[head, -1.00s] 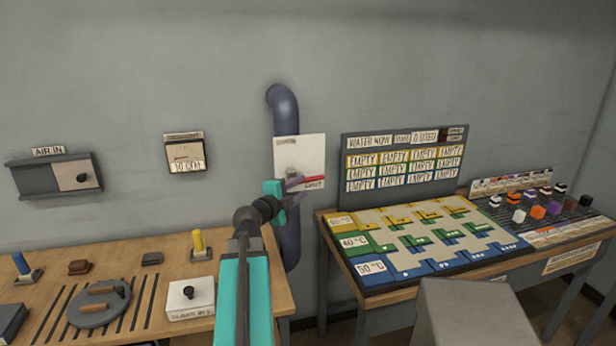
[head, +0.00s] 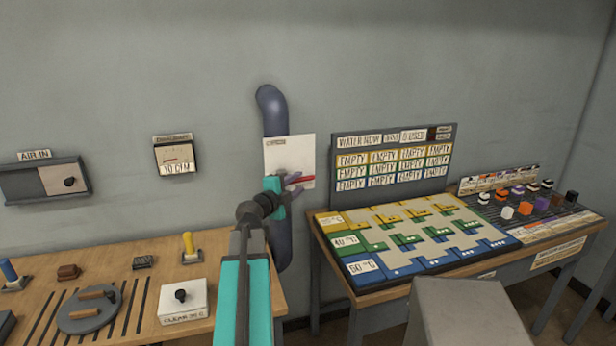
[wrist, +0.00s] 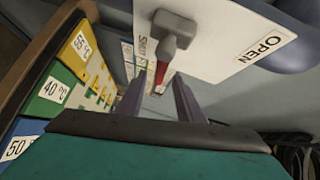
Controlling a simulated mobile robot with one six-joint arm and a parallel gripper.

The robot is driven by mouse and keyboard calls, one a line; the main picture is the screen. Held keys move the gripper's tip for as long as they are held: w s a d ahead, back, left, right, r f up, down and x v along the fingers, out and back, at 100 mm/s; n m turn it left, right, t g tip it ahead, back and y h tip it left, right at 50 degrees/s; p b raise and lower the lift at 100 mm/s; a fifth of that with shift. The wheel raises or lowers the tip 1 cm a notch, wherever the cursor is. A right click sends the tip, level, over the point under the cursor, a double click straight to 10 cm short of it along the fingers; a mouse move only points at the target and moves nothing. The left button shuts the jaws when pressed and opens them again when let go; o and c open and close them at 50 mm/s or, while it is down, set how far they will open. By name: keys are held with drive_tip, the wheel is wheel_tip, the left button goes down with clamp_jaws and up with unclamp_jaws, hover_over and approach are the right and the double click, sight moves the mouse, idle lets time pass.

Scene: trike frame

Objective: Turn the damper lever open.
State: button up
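The damper lever has a grey hub (wrist: 174,32) and a red handle (wrist: 161,72). It is mounted on a white plate (head: 303,150) on the wall, in front of a blue-grey pipe (head: 271,105). In the head view the red handle (head: 300,180) points right. In the wrist view it points at the SHUT label (wrist: 142,55) side, and the OPEN label (wrist: 265,47) is at the right. My gripper (wrist: 158,90) is open, with its two fingers apart on either side of the handle's tip. I cannot tell whether they touch it. In the head view my arm hides part of the gripper (head: 284,188).
A table with a coloured board (head: 420,238) stands at the right, with an upright sign panel (head: 343,145) behind it. A wooden bench (head: 140,255) with knobs and small levers is at the left. A gauge (head: 176,155) hangs on the wall. A grey box (head: 465,310) stands in front.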

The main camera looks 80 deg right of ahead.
drive_tip(key=x, duration=0.8)
drive_tip(key=shift+s+d+p, duration=0.2)
drive_tip(key=shift+d+p, duration=0.2)
drive_tip(key=shift+p, duration=0.05)
drive_tip(key=shift+f, duration=0.1)
clamp_jaws()
